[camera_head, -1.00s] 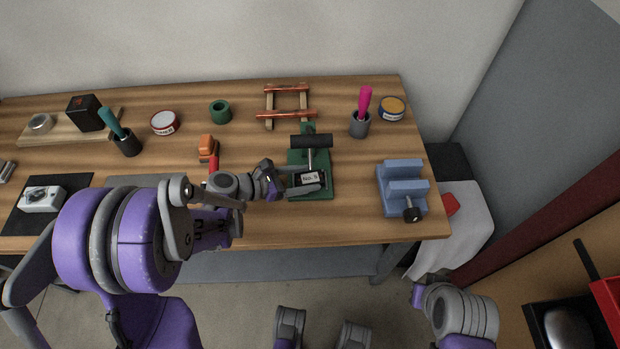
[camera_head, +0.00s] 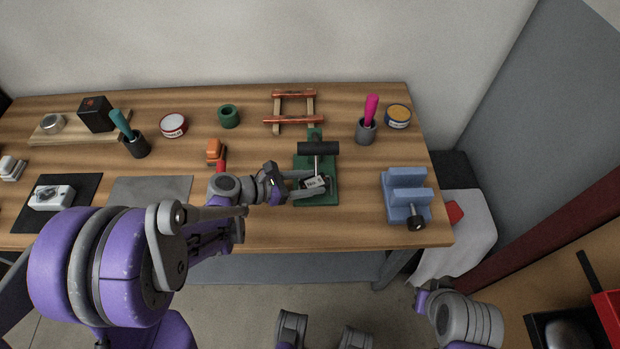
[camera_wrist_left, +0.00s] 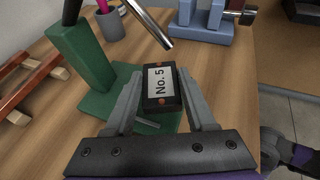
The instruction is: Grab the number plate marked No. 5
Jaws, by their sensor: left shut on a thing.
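The number plate marked No. 5 (camera_wrist_left: 160,85) is a small dark block with a white label. It also shows in the head view (camera_head: 314,183), tilted, over the base of the green press (camera_head: 330,194). My left gripper (camera_head: 312,184) is shut on the plate, with one finger on each side of it in the left wrist view (camera_wrist_left: 163,93). The plate's underside is hidden, so I cannot tell whether it touches the base.
The press's black handle (camera_head: 318,148) stands just behind the plate. A blue vise (camera_head: 406,194) is to the right, a red-brown rack (camera_head: 294,120) behind. A grey cup with a pink handle (camera_head: 366,131) stands back right. Bare wood lies between press and vise.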

